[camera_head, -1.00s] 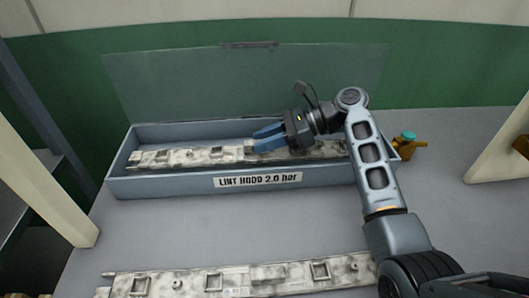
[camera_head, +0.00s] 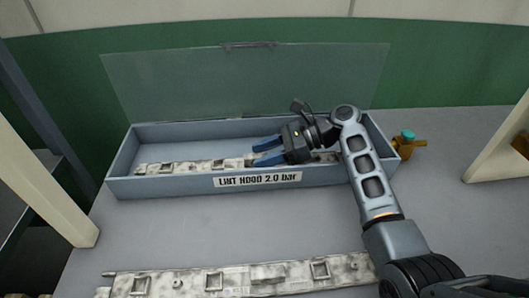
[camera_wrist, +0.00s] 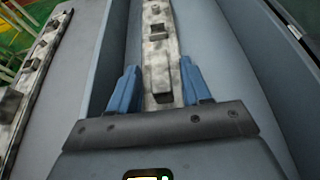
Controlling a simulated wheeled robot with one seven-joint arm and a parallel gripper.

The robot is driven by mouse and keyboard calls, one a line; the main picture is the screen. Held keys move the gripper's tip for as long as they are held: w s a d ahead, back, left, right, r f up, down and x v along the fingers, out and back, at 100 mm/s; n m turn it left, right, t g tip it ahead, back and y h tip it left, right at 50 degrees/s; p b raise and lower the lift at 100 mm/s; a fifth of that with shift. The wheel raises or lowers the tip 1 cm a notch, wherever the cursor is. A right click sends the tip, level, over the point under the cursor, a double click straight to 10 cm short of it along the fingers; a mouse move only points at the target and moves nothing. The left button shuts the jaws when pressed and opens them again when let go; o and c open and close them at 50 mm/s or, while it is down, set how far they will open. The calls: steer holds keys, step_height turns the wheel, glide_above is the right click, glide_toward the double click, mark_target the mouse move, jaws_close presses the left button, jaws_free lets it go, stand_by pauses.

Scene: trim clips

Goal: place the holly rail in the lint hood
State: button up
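The lint hood (camera_head: 150,187) is a long grey-blue open box with a "LINT HOOD 2.0 bar" label on its front wall. A long mottled, whitish rail (camera_head: 190,166) lies lengthwise inside it, low between the walls; nothing readable names it as the holly rail. My gripper (camera_head: 258,153) is inside the hood over the rail's right part. In the wrist view the blue fingers (camera_wrist: 160,75) stand on either side of the rail (camera_wrist: 160,60) and its raised block, apparently with narrow gaps. My arm and gripper hide the rail's right end.
A second, similar mottled rail (camera_head: 240,279) lies on the grey table in front of the hood. A clear lid (camera_head: 200,85) stands raised behind the hood. A brass fitting with a teal cap (camera_head: 405,142) sits right of it. Table between hood and front rail is clear.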

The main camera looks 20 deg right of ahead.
steer(key=shift+o, duration=0.2)
steer(key=shift+r, duration=0.15)
steer(key=b+v, duration=0.1)
steer(key=v, duration=1.1)
stand_by(0.9)
